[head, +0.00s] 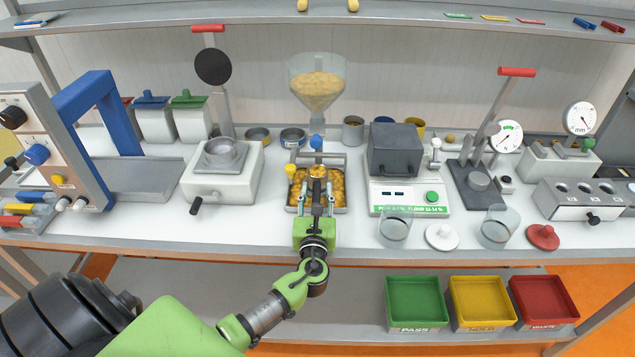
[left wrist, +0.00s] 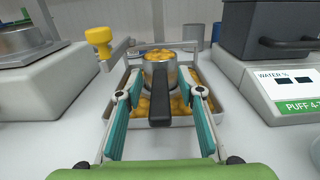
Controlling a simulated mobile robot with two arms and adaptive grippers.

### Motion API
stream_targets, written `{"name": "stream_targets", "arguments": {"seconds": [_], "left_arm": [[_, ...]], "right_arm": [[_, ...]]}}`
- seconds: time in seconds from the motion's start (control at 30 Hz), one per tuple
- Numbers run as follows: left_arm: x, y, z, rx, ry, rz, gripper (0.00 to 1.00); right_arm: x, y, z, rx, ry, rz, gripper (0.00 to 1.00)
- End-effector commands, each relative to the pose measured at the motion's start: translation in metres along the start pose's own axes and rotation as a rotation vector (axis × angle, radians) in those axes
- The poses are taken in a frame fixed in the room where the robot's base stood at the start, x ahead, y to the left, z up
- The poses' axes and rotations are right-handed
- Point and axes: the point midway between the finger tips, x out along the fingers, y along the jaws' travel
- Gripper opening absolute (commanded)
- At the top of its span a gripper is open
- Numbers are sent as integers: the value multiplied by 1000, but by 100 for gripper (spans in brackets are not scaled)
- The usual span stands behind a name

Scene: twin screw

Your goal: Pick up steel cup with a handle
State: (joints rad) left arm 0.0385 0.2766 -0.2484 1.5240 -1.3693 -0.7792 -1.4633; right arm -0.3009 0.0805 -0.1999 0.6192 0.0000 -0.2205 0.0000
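The steel cup (left wrist: 160,70), filled with yellow-orange pellets, sits over a steel tray (left wrist: 185,121) of the same pellets. Its dark handle (left wrist: 160,105) points toward my wrist camera. My left gripper (left wrist: 160,98) is open, with one teal-padded finger on each side of the handle and visible gaps between pads and handle. In the head view the cup (head: 317,171) is small, just beyond the fingertips of my left gripper (head: 317,192), and the fingers partly cover the handle. My right gripper is not in view.
A hopper of pellets (head: 317,85) hangs above the tray. A white device with a steel cylinder (head: 222,175) stands left, and a scale with a dark box (head: 394,150) right. A yellow-knobbed part (left wrist: 98,40) rises at the tray's left. Glass beakers (head: 395,228) stand near the front edge.

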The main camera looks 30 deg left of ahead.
Motion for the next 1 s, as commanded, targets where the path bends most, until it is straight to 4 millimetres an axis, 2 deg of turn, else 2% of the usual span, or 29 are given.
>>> {"name": "stream_targets", "arguments": {"seconds": [0.1,0.33,0.47,0.87,1.0], "left_arm": [[8,0,0,1,0,-1,35],[8,0,-1,1,1,-1,35],[8,0,0,1,1,-1,1],[8,0,1,-1,0,0,0],[8,0,9,-1,-2,0,0]], "right_arm": [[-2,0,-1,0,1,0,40],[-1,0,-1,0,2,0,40],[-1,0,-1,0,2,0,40],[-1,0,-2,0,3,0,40],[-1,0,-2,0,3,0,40]]}}
